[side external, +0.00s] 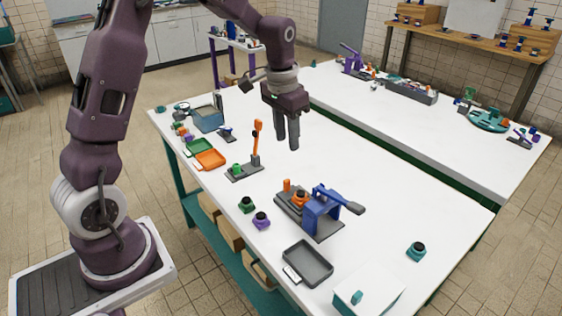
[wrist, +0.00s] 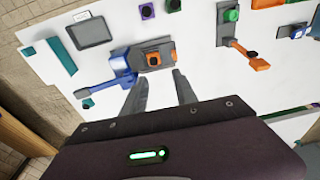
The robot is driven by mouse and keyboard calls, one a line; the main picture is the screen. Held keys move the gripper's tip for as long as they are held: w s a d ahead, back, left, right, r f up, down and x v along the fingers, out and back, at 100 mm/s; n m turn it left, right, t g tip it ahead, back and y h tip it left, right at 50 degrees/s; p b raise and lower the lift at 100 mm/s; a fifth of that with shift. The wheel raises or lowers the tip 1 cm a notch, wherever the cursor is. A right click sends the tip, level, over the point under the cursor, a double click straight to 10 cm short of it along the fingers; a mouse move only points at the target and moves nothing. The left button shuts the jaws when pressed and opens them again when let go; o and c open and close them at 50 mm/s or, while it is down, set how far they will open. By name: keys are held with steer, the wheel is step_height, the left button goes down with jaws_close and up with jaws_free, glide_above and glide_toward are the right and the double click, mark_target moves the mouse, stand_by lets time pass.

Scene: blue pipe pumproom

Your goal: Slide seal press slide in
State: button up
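The seal press (side external: 322,208) is blue with a long lever arm and stands on a dark grey base on the white table. An orange slide piece (side external: 300,198) with a dark round top sits on the base beside the blue frame, with an orange knob (side external: 287,184) at the outer end. In the wrist view the blue press (wrist: 120,68) is left of the orange slide piece (wrist: 157,60). How far the slide is under the press is unclear. My gripper (side external: 287,144) hangs above the table behind the press, touching nothing. Its fingers (wrist: 160,79) are apart and empty.
An orange-lever fixture (side external: 256,146) stands left of the press. A green block (side external: 247,204), a purple block (side external: 261,220) and a grey tray (side external: 308,263) lie near the front edge. A teal block (side external: 416,251) is at right. The table behind the press is clear.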

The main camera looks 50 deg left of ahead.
steer(key=g, duration=0.1)
glide_above(287, 180)
step_height(287, 180, down, 12)
steer(key=shift+r, duration=0.1)
step_height(287, 180, down, 8)
steer(key=shift+r, duration=0.2)
jaws_close()
steer(key=shift+r, duration=0.1)
stand_by(0.5)
